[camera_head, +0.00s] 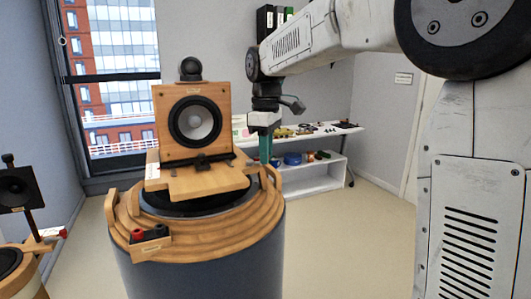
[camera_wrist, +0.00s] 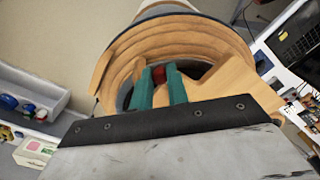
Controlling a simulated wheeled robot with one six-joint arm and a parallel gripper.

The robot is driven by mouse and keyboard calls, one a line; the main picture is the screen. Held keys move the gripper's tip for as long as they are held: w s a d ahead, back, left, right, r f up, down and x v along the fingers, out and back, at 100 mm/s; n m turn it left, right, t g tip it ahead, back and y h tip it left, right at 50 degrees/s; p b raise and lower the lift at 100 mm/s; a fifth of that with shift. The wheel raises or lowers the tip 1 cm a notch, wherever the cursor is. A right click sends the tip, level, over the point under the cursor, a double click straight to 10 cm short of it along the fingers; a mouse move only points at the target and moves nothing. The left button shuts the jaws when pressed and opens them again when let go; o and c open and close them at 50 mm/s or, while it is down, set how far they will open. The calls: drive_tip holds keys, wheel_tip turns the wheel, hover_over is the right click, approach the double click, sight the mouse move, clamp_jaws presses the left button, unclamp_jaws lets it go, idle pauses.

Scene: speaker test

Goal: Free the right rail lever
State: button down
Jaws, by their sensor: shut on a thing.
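A wooden speaker box (camera_head: 165,112) with a round cone stands on a wooden plate (camera_head: 205,183) above a round stepped wooden base (camera_head: 205,240). My gripper (camera_head: 265,158) points down at the right side of this base, near the plate's right edge. In the wrist view its teal fingers (camera_wrist: 158,88) are closed around a small red piece (camera_wrist: 158,72), which appears to be the right rail lever. The fingers hide most of it, so I cannot tell its position. In the head view the lever is hidden behind the fingers and the base's rim.
A block with red and black terminals (camera_head: 151,241) sits on the base's front. A smaller speaker stand (camera_head: 17,190) is at the far left. A white shelf table (camera_head: 312,172) with small items stands behind, by the wall. Open floor (camera_head: 345,240) lies to the right.

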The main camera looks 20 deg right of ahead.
drive_tip(key=shift+w+d+n, duration=0.1)
drive_tip(key=shift+w+n, duration=0.1)
drive_tip(key=shift+n, duration=0.4)
drive_tip(key=shift+r, duration=0.1)
drive_tip(key=c, duration=1.4)
unclamp_jaws()
drive_tip(key=shift+o, duration=0.2)
wheel_tip(320, 180, up, 8)
drive_tip(key=shift+f, duration=0.15)
